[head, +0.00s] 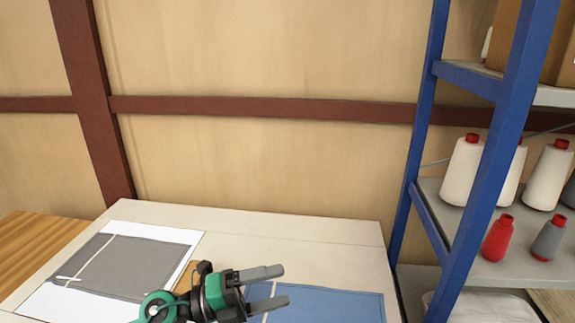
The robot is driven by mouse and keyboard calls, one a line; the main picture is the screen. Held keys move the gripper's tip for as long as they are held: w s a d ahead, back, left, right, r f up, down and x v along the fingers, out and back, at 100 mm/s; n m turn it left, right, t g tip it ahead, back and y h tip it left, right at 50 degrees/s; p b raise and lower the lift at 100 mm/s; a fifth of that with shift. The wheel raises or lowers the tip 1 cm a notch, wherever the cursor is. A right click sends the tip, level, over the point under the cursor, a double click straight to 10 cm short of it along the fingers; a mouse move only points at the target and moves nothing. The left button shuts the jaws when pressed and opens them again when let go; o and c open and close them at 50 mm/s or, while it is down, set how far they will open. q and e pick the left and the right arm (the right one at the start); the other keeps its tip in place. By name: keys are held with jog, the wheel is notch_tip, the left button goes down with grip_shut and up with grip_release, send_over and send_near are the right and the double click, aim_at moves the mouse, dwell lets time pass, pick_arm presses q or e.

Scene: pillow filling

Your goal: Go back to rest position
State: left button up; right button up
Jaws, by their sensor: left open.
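My left gripper (268,287) is at the bottom middle, with its two grey fingers apart and nothing between them. It is over the table (300,228), by the left edge of a blue fabric piece (335,306). A grey fabric piece (130,265) lies on a white sheet (180,235) to the left of the gripper. The gripper's exact height above the table cannot be told. My right gripper is out of view.
A blue-framed shelf (505,110) stands at the right, holding white, grey and red thread cones (463,170). A wooden surface (35,240) is at the left. A panelled wall (270,150) with brown beams is behind. The table's back strip is clear.

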pick_arm(q)
jog(key=w+a+r+n+t+y, duration=0.15)
jog(key=a+n+t+y, duration=0.3)
jog(key=n+t, duration=0.45)
jog(key=w+a+n+t+y, duration=0.25)
jog(key=a+n+t, duration=0.35)
jog(key=n, duration=0.4)
jog(key=s+a+f+n+g+y, duration=0.2)
jog(key=s+a+f+n+y, duration=0.1)
jog(key=a+f+n+y, duration=0.35)
jog(key=s+a+f+n+g+y, duration=0.2)
jog(key=a+f+n+y, duration=0.1)
jog(key=f+n+y, duration=0.5)
jog(key=s+f+g+h, duration=0.1)
jog(key=s+f+g, duration=0.55)
jog(key=s, duration=0.35)
jog(key=s+f+g+h, duration=0.2)
jog(key=s+f+g, duration=0.3)
jog(key=s+f, duration=0.4)
notch_tip(320, 180, down, 30)
jog(key=s+r+g, duration=0.1)
jog(key=s, duration=0.1)
jog(key=s+a+f+g, duration=0.1)
jog(key=s+a+f, duration=0.2)
jog(key=s+f, duration=1.5)
notch_tip(320, 180, down, 2)
jog(key=shift+s+a+f, duration=0.15)
jog(key=shift+s+f, duration=0.1)
jog(key=shift+s, duration=0.15)
jog(key=shift+y, duration=0.25)
